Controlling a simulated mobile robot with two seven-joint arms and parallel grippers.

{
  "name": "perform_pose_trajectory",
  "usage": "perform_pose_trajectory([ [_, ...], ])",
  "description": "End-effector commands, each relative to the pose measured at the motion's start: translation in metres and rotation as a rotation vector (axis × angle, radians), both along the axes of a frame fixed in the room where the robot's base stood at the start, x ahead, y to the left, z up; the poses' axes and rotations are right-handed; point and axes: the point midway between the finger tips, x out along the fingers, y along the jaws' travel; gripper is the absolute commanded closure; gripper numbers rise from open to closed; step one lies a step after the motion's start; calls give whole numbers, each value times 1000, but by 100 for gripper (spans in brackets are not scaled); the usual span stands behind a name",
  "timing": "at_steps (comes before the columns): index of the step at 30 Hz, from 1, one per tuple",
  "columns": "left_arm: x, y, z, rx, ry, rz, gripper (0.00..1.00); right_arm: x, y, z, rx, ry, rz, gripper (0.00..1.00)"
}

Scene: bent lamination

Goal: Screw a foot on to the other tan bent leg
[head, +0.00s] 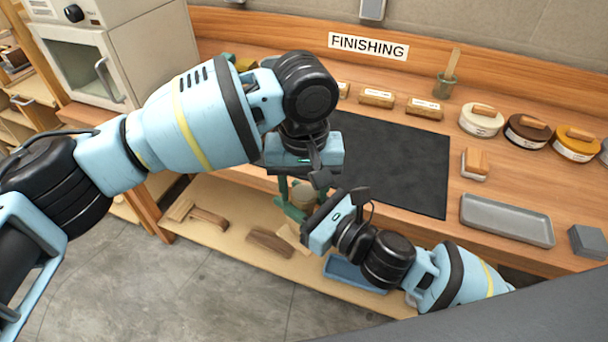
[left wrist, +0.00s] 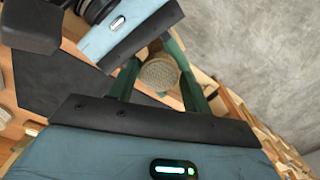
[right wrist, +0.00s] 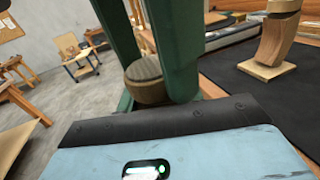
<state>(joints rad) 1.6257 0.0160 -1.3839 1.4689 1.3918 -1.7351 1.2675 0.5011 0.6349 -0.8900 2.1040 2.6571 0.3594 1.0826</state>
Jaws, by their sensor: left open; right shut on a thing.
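My right gripper (head: 303,204) is shut on a round wooden foot (head: 304,194), above the low shelf in front of the bench. The foot also shows between the green fingers in the right wrist view (right wrist: 145,80), with a dark top and brown side. My left gripper (head: 291,184) is open. In the left wrist view the foot (left wrist: 160,73) appears between its fingers; I cannot tell whether they touch it.
A black mat (head: 405,165) lies on the bench. Round tins (head: 481,119), a brush block (head: 475,163) and a grey tray (head: 507,220) are right of it. The low shelf holds curved wooden pieces (head: 270,241) and a blue tray (head: 352,274). A white oven (head: 90,75) stands left.

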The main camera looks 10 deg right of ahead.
Motion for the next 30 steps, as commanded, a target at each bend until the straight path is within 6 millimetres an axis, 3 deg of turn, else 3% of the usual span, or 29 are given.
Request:
perform_pose_trajectory([
  [8,0,0,-1,0,-1,0,51,0,0,1,1,-2,0,100],
  [16,0,0,-1,1,-1,1,85,0,0,1,1,-2,0,100],
  [20,0,1,-1,1,0,-16,87,0,0,1,1,-2,0,100],
  [23,0,0,-1,1,0,-93,87,0,0,1,0,-1,-1,100],
  [30,1,1,-2,2,0,-458,87,0,0,1,0,-1,-1,100],
])
